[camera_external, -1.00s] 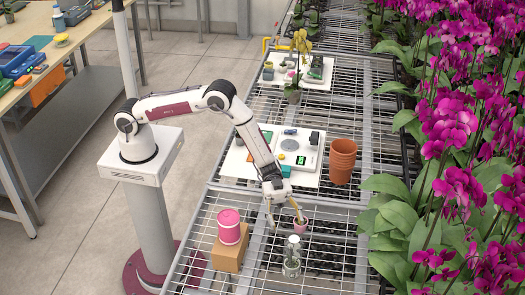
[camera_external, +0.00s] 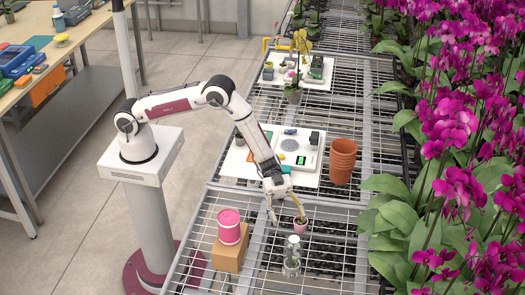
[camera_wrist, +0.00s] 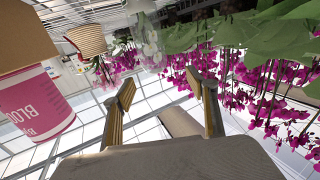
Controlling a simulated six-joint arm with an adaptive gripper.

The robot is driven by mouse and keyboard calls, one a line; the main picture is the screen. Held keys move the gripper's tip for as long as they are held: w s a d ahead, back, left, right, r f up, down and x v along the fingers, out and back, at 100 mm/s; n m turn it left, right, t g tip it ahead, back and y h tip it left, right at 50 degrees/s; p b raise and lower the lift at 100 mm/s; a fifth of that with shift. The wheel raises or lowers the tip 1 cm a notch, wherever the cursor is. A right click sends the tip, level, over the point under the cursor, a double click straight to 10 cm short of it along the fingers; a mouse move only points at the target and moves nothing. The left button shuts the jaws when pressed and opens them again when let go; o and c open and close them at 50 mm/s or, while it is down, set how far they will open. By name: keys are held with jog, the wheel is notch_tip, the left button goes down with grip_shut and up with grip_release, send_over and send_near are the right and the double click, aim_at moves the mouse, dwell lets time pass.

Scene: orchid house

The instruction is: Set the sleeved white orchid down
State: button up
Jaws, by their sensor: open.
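The sleeved white orchid (camera_external: 292,256) stands upright on the wire-mesh bench, in a clear sleeve with a white top. My gripper (camera_external: 287,214) is open and empty, pointing down just behind it in the external view, apart from it. In the wrist view the two fingers of my gripper (camera_wrist: 166,98) are spread with nothing between them. A pale translucent shape near the top of that view may be the sleeve, but I cannot tell.
A pink tub (camera_external: 229,226) sits on a cardboard box (camera_external: 229,256) to the left. Stacked terracotta pots (camera_external: 342,160) and a white tray (camera_external: 309,178) stand behind. Magenta orchids line the right.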

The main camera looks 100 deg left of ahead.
jog(key=w+a+r+n+t+y, duration=0.25)
jog(key=a+r+y, duration=0.2)
jog(key=r, duration=0.25)
jog(key=w+a+r+n+t+y, duration=0.1)
jog(key=w+a+r+t+y, duration=0.2)
jog(key=a+r, duration=0.35)
jog(key=s+a+r+n+y, duration=0.5)
jog(key=s+a+r+y, duration=0.25)
jog(key=a+r, duration=0.3)
jog(key=s+a+r+n+g+y, duration=0.2)
jog(key=s+a, duration=0.2)
jog(key=s, duration=0.7)
jog(key=s+f+n+g, duration=0.1)
jog(key=s+f+g, duration=0.1)
jog(key=s, duration=1.3)
jog(key=s+f+n+g, duration=0.2)
jog(key=s+f+g, duration=0.1)
jog(key=s, duration=1.2)
jog(key=shift+d+f+h, duration=0.2)
jog(key=shift+f+h, duration=0.2)
jog(key=shift+f, duration=0.05)
